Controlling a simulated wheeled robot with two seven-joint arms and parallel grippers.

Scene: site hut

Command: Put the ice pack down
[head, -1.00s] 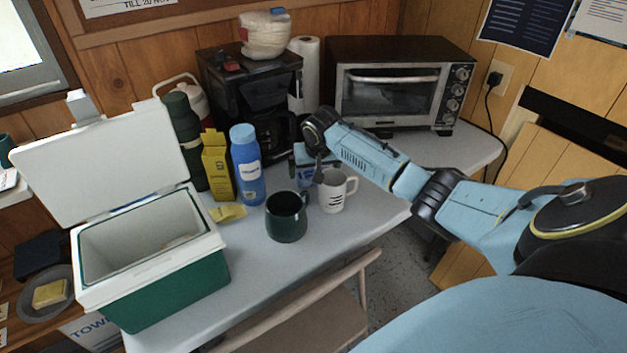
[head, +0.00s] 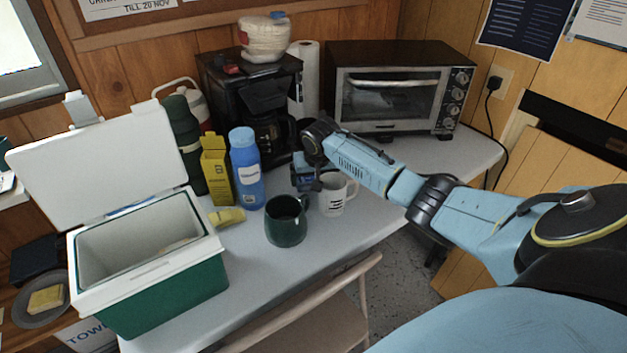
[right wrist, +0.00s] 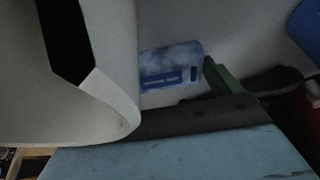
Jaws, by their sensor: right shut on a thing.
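The ice pack (head: 303,183) is a small blue item on or just above the table, behind the green mug and beside the white mug. In the right wrist view the ice pack (right wrist: 170,68) shows pale blue with a darker blue label band. My right gripper (head: 312,180) reaches in from the right behind the white mug and is shut on the ice pack. Mugs and arm partly hide the fingers, and I cannot tell whether the pack touches the table. My left gripper is not in view.
A dark green mug (head: 286,222) and a white mug (head: 333,196) stand close in front. A blue bottle (head: 246,170), yellow carton (head: 215,172) and coffee maker (head: 226,95) stand behind. An open cooler (head: 165,290) is at left. The table (head: 300,258) is clear in front.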

